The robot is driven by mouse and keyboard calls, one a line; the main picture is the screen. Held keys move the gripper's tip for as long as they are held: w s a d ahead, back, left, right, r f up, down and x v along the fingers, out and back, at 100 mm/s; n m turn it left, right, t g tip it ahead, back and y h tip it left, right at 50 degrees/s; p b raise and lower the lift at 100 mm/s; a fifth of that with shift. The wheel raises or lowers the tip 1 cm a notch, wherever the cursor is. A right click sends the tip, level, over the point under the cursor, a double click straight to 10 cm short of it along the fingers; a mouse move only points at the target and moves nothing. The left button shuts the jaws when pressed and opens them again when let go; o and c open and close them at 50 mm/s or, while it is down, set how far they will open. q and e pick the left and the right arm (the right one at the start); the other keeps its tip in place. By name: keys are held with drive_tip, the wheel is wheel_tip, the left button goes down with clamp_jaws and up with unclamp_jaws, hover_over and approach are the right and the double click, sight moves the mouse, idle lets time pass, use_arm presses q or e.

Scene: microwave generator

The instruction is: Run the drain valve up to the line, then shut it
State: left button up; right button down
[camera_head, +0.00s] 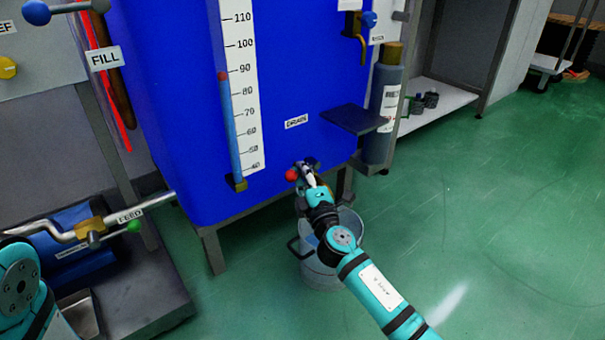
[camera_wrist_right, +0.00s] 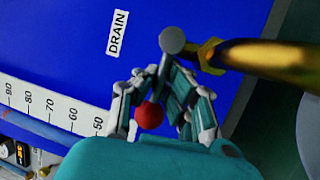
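The drain valve's red knob (camera_head: 291,175) shows low on the blue tank (camera_head: 180,120), below the DRAIN label (camera_head: 296,122). My right gripper (camera_head: 307,176) is at this valve. In the right wrist view, the red knob (camera_wrist_right: 148,115) sits between the gripper's fingers (camera_wrist_right: 160,78), whose tips close in on the lever near its grey pivot (camera_wrist_right: 172,40). A metal bucket (camera_head: 322,268) stands beneath, partly hidden by my right arm; some blue shows inside. The sight tube (camera_head: 232,130) beside the scale (camera_head: 242,80) is blue up to a red mark (camera_head: 222,76) near 90. My left gripper is out of view.
A FEED pipe with a brass valve (camera_head: 92,225) and green knob is at the left. A small dark shelf (camera_head: 354,118) juts from the tank. A grey cylinder (camera_head: 382,110) stands right of it. Green floor (camera_head: 500,200) is open at right.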

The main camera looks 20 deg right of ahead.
drive_tip(key=shift+s+a+f, duration=0.1)
drive_tip(key=shift+a+f, duration=0.05)
drive_tip(key=shift+a, duration=0.05)
drive_tip(key=c, duration=1.4)
unclamp_jaws()
drive_tip(key=shift+d, duration=0.1)
drive_tip(key=s+f, duration=0.1)
drive_tip(key=s, duration=0.6)
drive_tip(key=shift+s, duration=0.2)
drive_tip(key=shift+f, duration=0.1)
